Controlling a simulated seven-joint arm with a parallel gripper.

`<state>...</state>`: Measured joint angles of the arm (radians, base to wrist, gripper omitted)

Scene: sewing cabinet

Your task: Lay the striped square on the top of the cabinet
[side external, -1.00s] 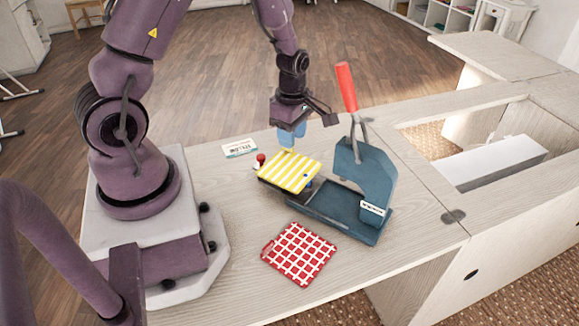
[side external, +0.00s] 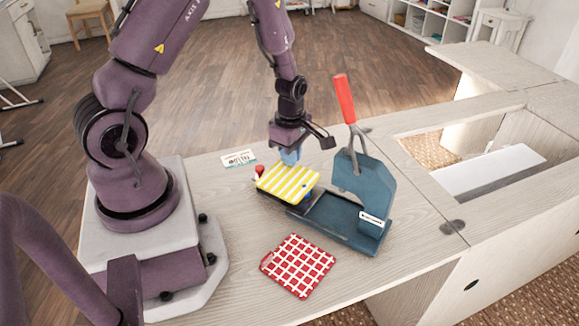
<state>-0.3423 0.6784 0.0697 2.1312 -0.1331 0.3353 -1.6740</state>
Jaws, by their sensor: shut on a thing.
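The yellow-and-white striped square (side external: 288,183) lies nearly flat, raised above the pale wooden cabinet top (side external: 215,195), beside the left end of a blue press. A dark support and blue parts show under its edge. My gripper (side external: 290,162) points down at the square's far edge, with its blue fingers shut on that edge. The exact contact is partly hidden by the square.
The blue press (side external: 362,190) with a red lever (side external: 344,98) stands right of the square. A red-and-white checked square (side external: 298,265) lies in front. A small white card (side external: 239,159) lies behind left. The cabinet has an open well (side external: 430,150) at right.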

